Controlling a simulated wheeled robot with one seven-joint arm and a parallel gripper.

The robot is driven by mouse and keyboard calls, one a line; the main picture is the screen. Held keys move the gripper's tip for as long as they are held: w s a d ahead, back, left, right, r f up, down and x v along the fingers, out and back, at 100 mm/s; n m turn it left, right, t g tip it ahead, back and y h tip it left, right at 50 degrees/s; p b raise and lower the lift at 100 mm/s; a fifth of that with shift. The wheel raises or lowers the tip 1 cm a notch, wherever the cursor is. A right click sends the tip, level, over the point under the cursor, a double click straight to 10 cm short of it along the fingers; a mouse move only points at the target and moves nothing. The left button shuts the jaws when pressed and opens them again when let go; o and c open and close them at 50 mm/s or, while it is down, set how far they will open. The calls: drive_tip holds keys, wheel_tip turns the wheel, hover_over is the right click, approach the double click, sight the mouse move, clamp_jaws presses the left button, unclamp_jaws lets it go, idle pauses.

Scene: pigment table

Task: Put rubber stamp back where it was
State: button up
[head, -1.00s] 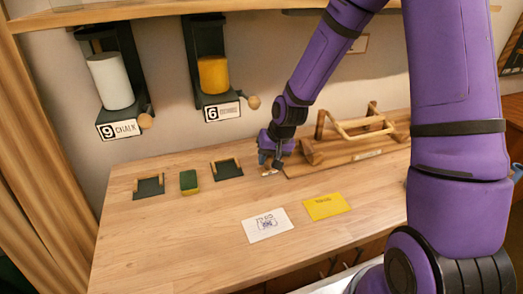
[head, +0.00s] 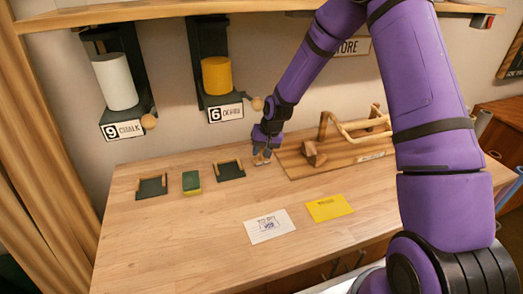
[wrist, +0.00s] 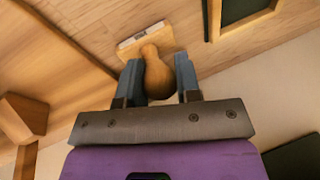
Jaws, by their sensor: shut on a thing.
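The rubber stamp has a rounded wooden handle (wrist: 157,75) and a pale rectangular base (wrist: 145,38). My gripper (wrist: 158,64) is shut on the handle, one finger on each side. In the head view my gripper (head: 262,154) is at the back of the table, between the right dark tray (head: 231,172) and the wooden rack board (head: 300,170). The stamp shows only as a small pale bit below the fingers there. I cannot tell whether its base touches the table.
A left dark tray (head: 151,188) and a green and yellow block (head: 191,182) are at the left. A printed white card (head: 269,226) and yellow card (head: 329,208) lie in front. Chalk (head: 115,82) and ochre (head: 216,76) dispensers hang behind. The front-left table is clear.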

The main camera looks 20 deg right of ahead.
drive_tip(key=shift+f, duration=0.15)
drive_tip(key=o, duration=0.8)
drive_tip(key=s+d+r+h, duration=0.1)
drive_tip(key=s+r, duration=0.3)
drive_tip(key=r, duration=0.4)
drive_tip(key=s+d+r+n, duration=0.1)
drive_tip(key=s+d+r, duration=0.15)
drive_tip(key=r, duration=0.55)
drive_tip(key=s+r+h, duration=0.1)
drive_tip(key=s+r, duration=0.3)
drive_tip(key=r, duration=0.3)
drive_tip(key=shift+s+d+r+n+t+h, duration=0.15)
drive_tip(key=shift+s+d+r+t, duration=0.4)
drive_tip(key=shift+s+r, duration=2.8)
drive_tip(key=shift+s+d+r+n+t+h, duration=0.2)
drive_tip(key=shift+s+d+r+t, duration=0.55)
drive_tip(key=shift+s, duration=4.95)
drive_tip(key=shift+s+d+r+n+t+y, duration=0.1)
drive_tip(key=shift+s+d+r+n+t, duration=0.25)
drive_tip(key=shift+s+r, duration=3.1)
